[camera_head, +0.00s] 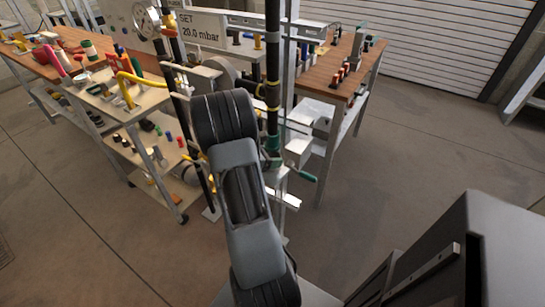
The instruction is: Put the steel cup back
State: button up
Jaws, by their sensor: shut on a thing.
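My dark grey arm rises through the middle of the view. Its far end points at the pipe rig, and my gripper cannot be made out; it is hidden behind the arm or out of sight. I cannot pick out the steel cup with certainty. A rounded grey metal shape (222,76) shows just above my arm, partly covered, and I cannot tell what it is.
A pipe rig with a dark vertical pipe (272,65), a gauge (147,22) and a "SET 20.0 mbar" sign (203,26) stands close behind my arm. A cluttered trolley (150,98) is left, a wooden workbench (318,80) right. A dark box (500,240) fills the lower right. Floor (425,150) is clear at right.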

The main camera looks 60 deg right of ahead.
jog(key=shift+f, duration=0.15)
jog(key=shift+f, duration=0.1)
jog(key=o, duration=1.1)
